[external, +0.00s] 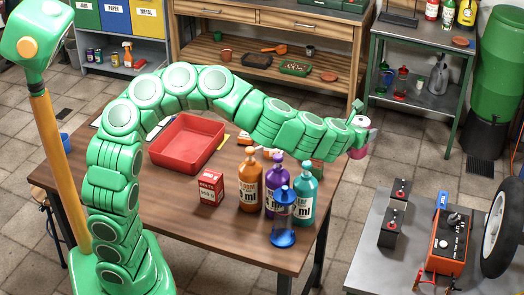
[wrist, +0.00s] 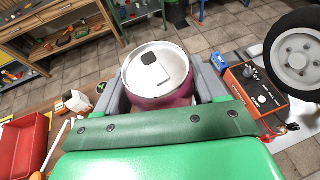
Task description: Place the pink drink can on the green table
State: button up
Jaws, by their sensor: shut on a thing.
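The pink drink can (external: 359,150) is held at the end of my outstretched arm. My gripper (external: 358,130) is shut on it, near the right end of the brown table in the external view. In the wrist view, the can's silver lid (wrist: 156,68) faces the camera, and its pink side (wrist: 165,103) sits between the grey fingers. The can's underside is hidden in that view. The green-framed table (external: 425,36) stands at the back right, away from the can. Its top holds several bottles and a dark rack at the back.
A grey table (external: 370,260) with a battery charger (external: 446,243) stands front right. Tiled floor separates the tables.

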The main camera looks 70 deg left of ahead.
jog(key=shift+s+d+n+g+y, duration=1.3)
jog(key=shift+s+d, duration=2.55)
jog(key=shift+d, duration=2.85)
notch_tip(320, 180, down, 24)
jog(key=shift+t, duration=0.3)
jog(key=shift+w+d+f, duration=0.45)
jog(key=shift+w+f, duration=1.65)
jog(key=shift+w, duration=0.15)
jog(key=shift+w+d+f, duration=0.4)
jog(key=shift+w+f, duration=1.7)
jog(key=shift+w, duration=0.2)
jog(key=shift+w+d+f, duration=0.45)
jog(key=shift+w+f, duration=1.65)
jog(key=shift+w, duration=0.15)
jog(key=shift+f, duration=0.1)
jog(key=o, duration=1.3)
